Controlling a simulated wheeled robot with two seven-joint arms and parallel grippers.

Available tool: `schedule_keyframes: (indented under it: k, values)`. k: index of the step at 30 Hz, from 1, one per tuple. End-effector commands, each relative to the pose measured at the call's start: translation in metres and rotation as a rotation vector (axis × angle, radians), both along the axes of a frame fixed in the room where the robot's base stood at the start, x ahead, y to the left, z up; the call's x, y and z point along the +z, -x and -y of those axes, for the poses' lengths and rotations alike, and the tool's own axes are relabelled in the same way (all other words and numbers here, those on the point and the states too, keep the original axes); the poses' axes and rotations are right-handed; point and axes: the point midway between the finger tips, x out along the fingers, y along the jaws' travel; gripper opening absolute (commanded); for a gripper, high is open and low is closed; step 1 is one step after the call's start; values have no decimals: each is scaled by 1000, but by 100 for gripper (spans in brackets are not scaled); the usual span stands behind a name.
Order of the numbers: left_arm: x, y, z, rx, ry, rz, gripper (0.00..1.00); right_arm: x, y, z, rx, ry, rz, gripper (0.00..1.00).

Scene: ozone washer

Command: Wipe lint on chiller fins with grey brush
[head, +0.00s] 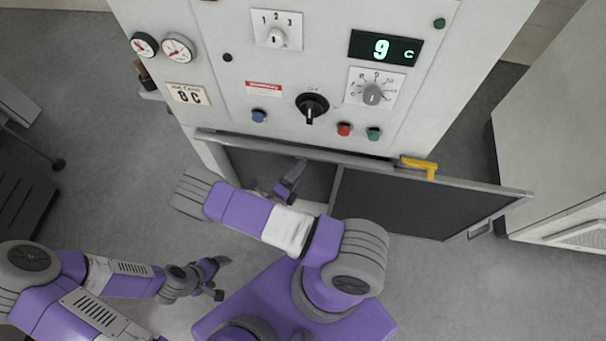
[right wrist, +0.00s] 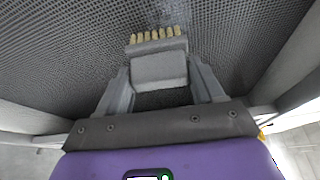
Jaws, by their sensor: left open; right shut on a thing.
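The grey brush (right wrist: 158,68) with a row of pale yellow bristles is held between the fingers of my right gripper (right wrist: 160,77). Its bristles point toward the dark, finely textured chiller fins (right wrist: 70,65), close to or against them; I cannot tell if they touch. A paler, speckled patch shows on the fins around the bristles; I cannot tell if it is lint. In the head view my right gripper (head: 289,182) is inside the machine's lower opening, partly hidden by my forearm. My left gripper (head: 221,278) is open and empty, low above the floor at the left.
The white machine's control panel (head: 235,80) with gauges, knobs and a lit display stands above the opening. A pale cabinet (head: 555,150) stands at far right.

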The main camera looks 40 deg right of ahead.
Motion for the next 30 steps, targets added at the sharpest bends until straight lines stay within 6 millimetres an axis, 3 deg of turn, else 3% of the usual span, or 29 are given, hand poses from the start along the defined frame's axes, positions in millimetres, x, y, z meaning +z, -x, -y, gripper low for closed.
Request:
schedule_keyframes:
  k: [22,30]
  values:
    - [-14,0,0,0,0,0,84,-1,-39,-31,2,0,3,39]
    - [-8,0,0,0,0,0,84,7,-42,-33,3,2,2,39]
